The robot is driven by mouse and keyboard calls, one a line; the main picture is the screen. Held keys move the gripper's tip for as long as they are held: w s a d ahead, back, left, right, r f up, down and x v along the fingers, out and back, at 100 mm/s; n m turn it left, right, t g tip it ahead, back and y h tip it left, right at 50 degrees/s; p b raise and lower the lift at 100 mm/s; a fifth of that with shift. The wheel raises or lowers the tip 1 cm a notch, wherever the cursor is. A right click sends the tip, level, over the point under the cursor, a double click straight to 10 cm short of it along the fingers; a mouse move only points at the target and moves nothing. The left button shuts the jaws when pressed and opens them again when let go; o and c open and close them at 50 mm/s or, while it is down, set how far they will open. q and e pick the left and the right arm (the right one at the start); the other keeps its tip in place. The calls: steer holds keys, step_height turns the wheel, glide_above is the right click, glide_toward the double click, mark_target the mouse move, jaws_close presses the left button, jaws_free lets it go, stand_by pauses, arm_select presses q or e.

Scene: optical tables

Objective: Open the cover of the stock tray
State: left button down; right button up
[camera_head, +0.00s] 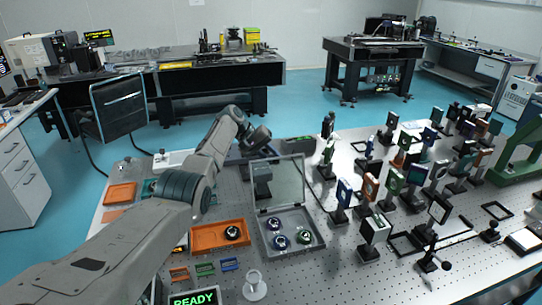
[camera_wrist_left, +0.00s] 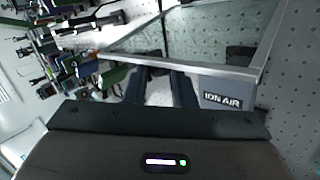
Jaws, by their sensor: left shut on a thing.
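The stock tray (camera_head: 262,235) is a shallow grey box on the perforated table, holding three round mounts, two blue and one green. Its clear, grey-framed cover (camera_head: 289,180) stands raised, roughly upright, at the tray's back edge. The cover's frame (camera_wrist_left: 190,66) and clear pane also show in the left wrist view. My left gripper (camera_head: 271,153) is at the top edge of the cover, its tips partly hidden. In the left wrist view, its two dark fingers (camera_wrist_left: 165,80) are close together at the frame, shut on the cover's edge. My right gripper is not in view.
An orange tray (camera_head: 205,238) with a round mount stands left of the stock tray. A white stand (camera_head: 254,287) is in front. Several optics on posts (camera_head: 374,228) crowd the right side. A grey block marked ION AIR (camera_wrist_left: 222,98) is beside the fingers in the left wrist view.

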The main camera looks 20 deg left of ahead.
arm_select(q)
steer(key=shift+s+f, duration=0.2)
steer(key=shift+f, duration=0.3)
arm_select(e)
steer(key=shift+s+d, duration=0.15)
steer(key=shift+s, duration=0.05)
arm_select(q)
steer(key=c, duration=1.3)
jaws_free()
steer(key=shift+a, duration=0.1)
steer(key=shift+o, duration=0.5)
steer(key=shift+w+a, duration=0.1)
steer(key=shift+w, duration=0.05)
steer(key=b+v, duration=0.3)
steer(key=v, duration=0.8)
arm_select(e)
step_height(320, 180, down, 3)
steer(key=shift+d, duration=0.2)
